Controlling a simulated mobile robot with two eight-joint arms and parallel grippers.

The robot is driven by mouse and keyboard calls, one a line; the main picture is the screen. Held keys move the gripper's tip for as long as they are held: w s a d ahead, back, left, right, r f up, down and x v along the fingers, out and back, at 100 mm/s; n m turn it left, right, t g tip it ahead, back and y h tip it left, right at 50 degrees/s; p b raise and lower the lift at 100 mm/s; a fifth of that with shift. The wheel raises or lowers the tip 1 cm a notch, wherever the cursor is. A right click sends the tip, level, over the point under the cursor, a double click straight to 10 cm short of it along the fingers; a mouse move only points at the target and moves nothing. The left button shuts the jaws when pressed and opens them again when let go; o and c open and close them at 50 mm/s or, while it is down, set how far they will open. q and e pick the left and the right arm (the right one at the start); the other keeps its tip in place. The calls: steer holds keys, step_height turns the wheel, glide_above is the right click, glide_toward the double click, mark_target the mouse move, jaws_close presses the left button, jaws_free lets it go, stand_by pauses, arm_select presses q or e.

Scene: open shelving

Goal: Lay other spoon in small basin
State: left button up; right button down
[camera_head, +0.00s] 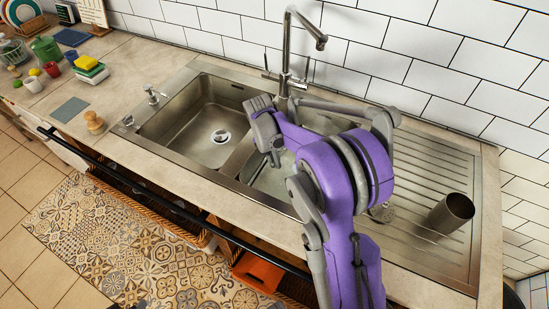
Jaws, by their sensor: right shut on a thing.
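The steel sink has a large left basin (207,121) and a smaller basin (272,180) to its right, partly covered by my purple right arm. My right gripper (272,152) is over the left part of the small basin, close to the divider between the basins. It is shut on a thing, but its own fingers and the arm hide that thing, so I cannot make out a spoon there. I see no other spoon clearly. My left gripper is not in view.
A tall faucet (287,50) stands behind the small basin. A small round metal piece (382,212) shows beside my arm. Sponges (87,64) and dishes are at the far left.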

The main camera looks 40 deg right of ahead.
steer(key=shift+f+b, duration=2.95)
steer(key=shift+f, duration=1.5)
steer(key=c, duration=0.8)
jaws_free()
steer(key=shift+c, duration=0.2)
step_height(320, 180, up, 11)
steer(key=w+a+p, duration=0.1)
steer(key=shift+w+a+f, duration=0.15)
steer(key=shift+w, duration=0.1)
